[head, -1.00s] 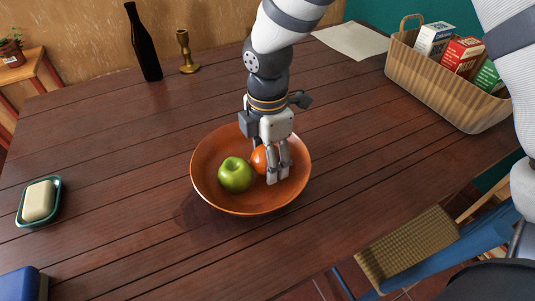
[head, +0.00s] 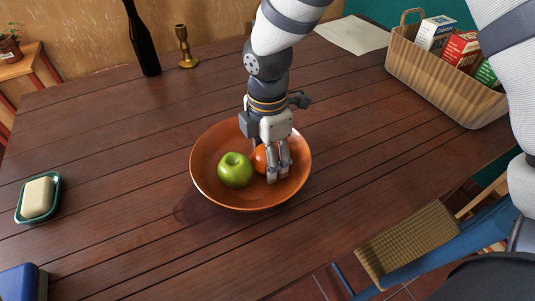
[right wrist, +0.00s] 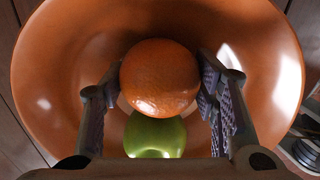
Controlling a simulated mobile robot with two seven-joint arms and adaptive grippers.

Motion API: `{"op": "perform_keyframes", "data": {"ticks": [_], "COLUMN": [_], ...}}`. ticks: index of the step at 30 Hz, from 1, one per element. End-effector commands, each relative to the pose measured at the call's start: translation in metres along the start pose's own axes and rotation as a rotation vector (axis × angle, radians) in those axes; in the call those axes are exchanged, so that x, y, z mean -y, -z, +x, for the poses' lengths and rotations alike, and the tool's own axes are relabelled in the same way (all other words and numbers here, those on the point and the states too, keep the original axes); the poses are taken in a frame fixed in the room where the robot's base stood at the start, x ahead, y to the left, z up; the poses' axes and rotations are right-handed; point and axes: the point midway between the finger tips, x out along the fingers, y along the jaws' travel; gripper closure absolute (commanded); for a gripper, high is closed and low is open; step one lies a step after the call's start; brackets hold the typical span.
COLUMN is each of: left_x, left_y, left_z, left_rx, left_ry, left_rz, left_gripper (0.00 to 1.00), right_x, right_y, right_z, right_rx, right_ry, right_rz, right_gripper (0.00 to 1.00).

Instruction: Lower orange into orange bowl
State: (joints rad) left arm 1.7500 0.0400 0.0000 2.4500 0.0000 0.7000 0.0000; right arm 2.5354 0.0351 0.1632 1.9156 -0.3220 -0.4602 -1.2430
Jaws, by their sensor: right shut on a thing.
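The orange (head: 259,158) is inside the orange bowl (head: 217,200), on the right side of the green apple (head: 235,170). My right gripper (head: 276,174) reaches down into the bowl and is shut on the orange, partly hiding it in the head view. In the right wrist view the orange (right wrist: 160,78) sits between the two fingers, with the apple (right wrist: 155,136) close by and partly covered by it. The bowl's inner wall (right wrist: 60,60) surrounds both fruits. I cannot tell whether the orange touches the bowl floor. My left gripper is not in view.
A dark bottle (head: 143,40) and a brass candlestick (head: 185,48) stand at the back. A soap dish (head: 38,198) lies at the left. A basket (head: 440,88) with several boxes stands at the back right. The table (head: 110,150) around the bowl is mostly clear.

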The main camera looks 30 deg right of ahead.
Motion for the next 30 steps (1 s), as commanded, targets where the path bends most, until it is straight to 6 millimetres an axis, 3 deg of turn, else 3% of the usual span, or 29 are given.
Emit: {"op": "perform_keyframes", "data": {"ticks": [1,2,4,16,24,30], "left_x": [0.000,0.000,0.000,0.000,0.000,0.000], "left_y": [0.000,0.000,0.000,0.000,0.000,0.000], "left_z": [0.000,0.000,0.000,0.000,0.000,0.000], "left_rx": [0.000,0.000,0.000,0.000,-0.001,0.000], "left_ry": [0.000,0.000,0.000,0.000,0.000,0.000], "left_rz": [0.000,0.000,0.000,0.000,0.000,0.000], "left_gripper": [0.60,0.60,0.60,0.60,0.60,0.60], "right_x": [0.000,0.000,0.000,0.000,-0.001,-0.001], "right_y": [0.000,0.000,0.000,0.000,0.001,0.001], "right_z": [0.000,0.000,0.000,-0.007,-0.076,-0.113], "right_rx": [0.000,0.000,0.000,0.000,-0.002,-0.001], "right_ry": [0.000,0.000,0.000,-0.001,-0.007,-0.003], "right_rz": [0.000,0.000,0.000,0.000,0.000,0.000], "right_gripper": [0.78,0.39,0.23,0.22,0.22,0.22]}}
